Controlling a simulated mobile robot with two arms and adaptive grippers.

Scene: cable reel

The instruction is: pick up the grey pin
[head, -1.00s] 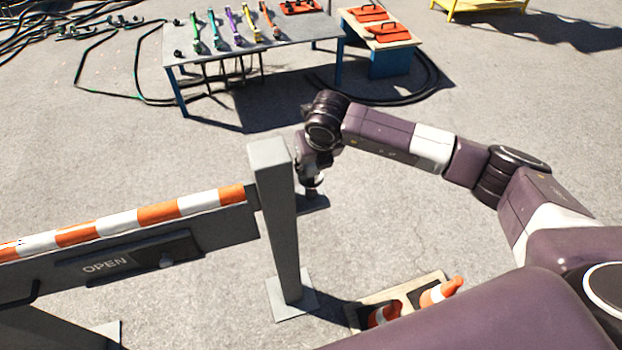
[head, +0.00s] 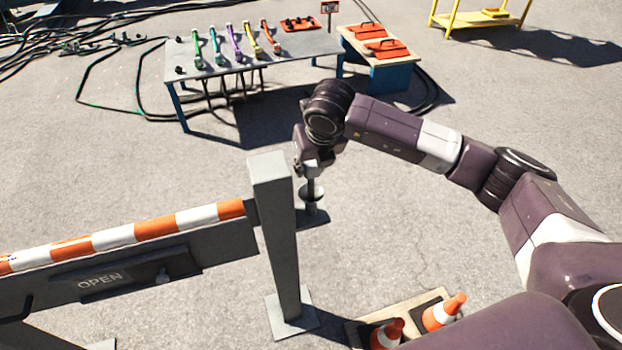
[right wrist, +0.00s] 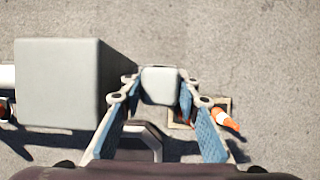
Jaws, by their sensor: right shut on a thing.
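My right gripper (head: 310,178) is shut on the grey pin (head: 311,192), just behind and to the right of the grey gate post (head: 276,235). The pin hangs upright below the fingers, with a round dark flange and a short stem. Under it is a dark bracket (head: 313,219) at the post's side; I cannot tell whether the pin's tip is clear of it. In the right wrist view the pin's pale squarish top (right wrist: 160,84) lies between the two blue-padded fingers. My left gripper is not in view.
The striped barrier arm (head: 130,233) with an OPEN panel extends left from the post. A table (head: 300,48) with colored handles is at the back. Open pavement lies right of the post.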

